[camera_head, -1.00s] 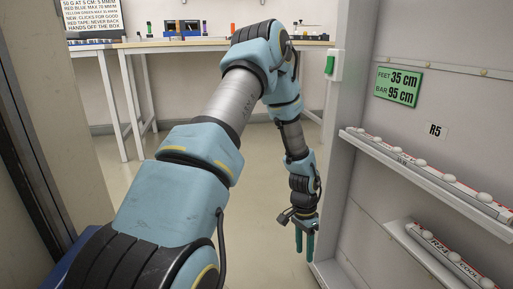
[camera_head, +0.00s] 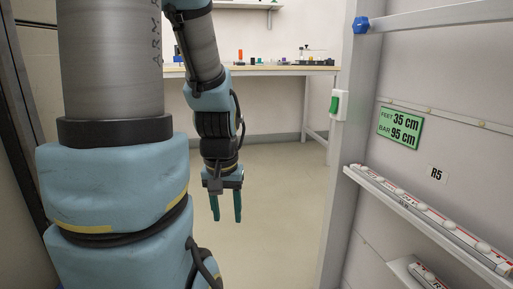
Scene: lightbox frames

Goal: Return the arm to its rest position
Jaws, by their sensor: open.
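My arm fills the left of the head view, its grey and light-blue links close to the camera. My gripper (camera_head: 226,208) hangs at the end of the arm, left of the picture's middle. Its two teal fingers point down and stand apart, with nothing between them. It is over the bare floor, in front of the far bench and clear of the grey wall panel on the right.
A green switch (camera_head: 338,105) is on the post. A bench (camera_head: 270,69) with small items stands behind. The floor (camera_head: 280,190) between is clear.

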